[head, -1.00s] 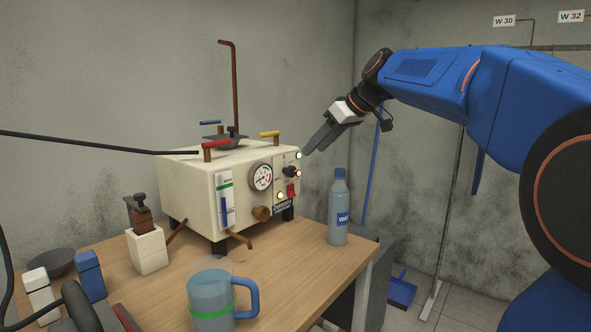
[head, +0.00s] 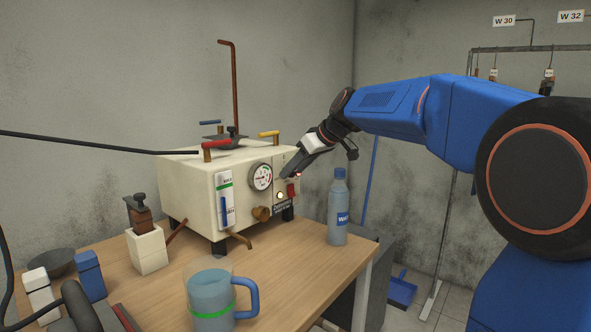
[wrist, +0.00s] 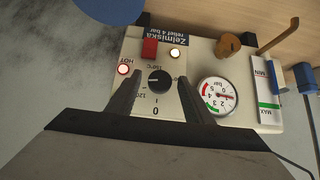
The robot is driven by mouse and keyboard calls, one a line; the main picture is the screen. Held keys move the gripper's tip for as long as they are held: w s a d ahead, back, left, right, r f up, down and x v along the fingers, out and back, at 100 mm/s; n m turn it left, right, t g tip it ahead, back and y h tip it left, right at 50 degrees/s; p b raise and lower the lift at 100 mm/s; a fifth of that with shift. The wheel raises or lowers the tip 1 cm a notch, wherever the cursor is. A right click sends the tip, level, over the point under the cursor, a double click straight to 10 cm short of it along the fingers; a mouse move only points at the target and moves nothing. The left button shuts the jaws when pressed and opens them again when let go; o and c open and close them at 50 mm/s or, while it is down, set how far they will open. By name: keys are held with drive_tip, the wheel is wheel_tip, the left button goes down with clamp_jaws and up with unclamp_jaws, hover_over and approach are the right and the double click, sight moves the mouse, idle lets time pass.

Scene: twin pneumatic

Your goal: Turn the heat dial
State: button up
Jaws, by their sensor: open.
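The heat dial (wrist: 158,80) is a small black round knob with a white pointer mark on the control panel, with a printed scale around it. The cream machine (head: 195,192) carrying it stands on the bench. My gripper (head: 287,174) is open, and its fingertips are at the front panel. In the wrist view the two dark fingers lie on either side of the dial, with visible gaps. I cannot tell whether the tips reach past its face. In the head view the fingers hide the dial.
A red switch (wrist: 149,48), a lit red HOT lamp (wrist: 124,69), and a pressure gauge (wrist: 218,96) are close to the dial. A water bottle (head: 338,212) stands right of the machine. A jug (head: 211,295) is in front. A brass knob (head: 262,213) sticks out low.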

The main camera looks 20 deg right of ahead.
drive_tip(key=c, duration=1)
drive_tip(key=shift+w+d+f+m+g+y, duration=0.2)
drive_tip(key=shift+m+g+y, duration=0.55)
drive_tip(key=shift+m+y, duration=0.8)
drive_tip(key=shift+w+d+f+m+g+y, duration=0.15)
drive_tip(key=shift+m+g+y, duration=0.7)
drive_tip(key=shift+y, duration=1.25)
drive_tip(key=shift+w+d+f+m+g+y, duration=0.1)
drive_tip(key=shift+d+f+m+g+y, duration=0.35)
drive_tip(key=shift+m+y, duration=1.2)
drive_tip(key=shift+a+r+g+y, duration=0.2)
drive_tip(key=shift+g+y, duration=0.05)
drive_tip(key=shift+y, duration=0.05)
